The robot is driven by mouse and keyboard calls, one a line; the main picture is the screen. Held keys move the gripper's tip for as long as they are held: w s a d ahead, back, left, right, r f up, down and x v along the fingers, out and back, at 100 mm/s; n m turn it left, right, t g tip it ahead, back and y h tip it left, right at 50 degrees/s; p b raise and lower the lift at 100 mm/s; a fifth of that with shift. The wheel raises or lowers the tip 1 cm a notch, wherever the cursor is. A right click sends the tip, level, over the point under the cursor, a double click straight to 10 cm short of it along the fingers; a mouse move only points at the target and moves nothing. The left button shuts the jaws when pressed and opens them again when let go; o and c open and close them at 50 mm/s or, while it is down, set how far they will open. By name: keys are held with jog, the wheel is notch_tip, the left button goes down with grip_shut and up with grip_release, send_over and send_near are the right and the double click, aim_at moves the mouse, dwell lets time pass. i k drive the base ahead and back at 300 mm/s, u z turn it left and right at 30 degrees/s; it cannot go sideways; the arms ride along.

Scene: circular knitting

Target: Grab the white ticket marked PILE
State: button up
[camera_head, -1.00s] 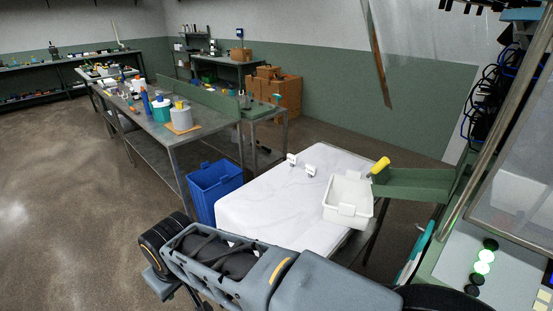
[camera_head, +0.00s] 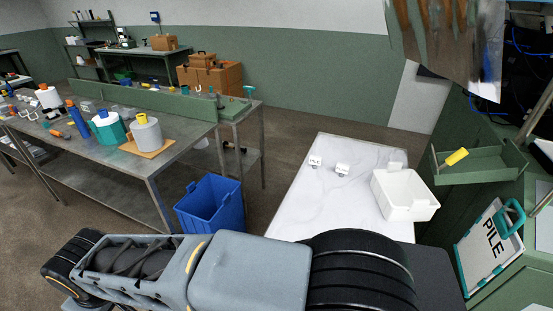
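The white ticket marked PILE (camera_head: 484,248) shows at the lower right. My grey arm lies across the bottom of the view, left of the ticket. Its end and fingers cannot be made out, so I cannot see my gripper.
A white-topped table (camera_head: 290,222) holds a white bin (camera_head: 405,196) and two small white pieces (camera_head: 342,170). A green tray (camera_head: 480,166) with a yellow-ended item is at right. A blue bin (camera_head: 210,204) stands on the floor beside a metal workbench (camera_head: 175,154).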

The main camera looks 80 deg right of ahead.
aim_at(316, 161)
jog(key=i, duration=1.35)
jog(key=z, duration=3.6)
jog(key=i, duration=0.5)
jog(key=z, duration=0.05)
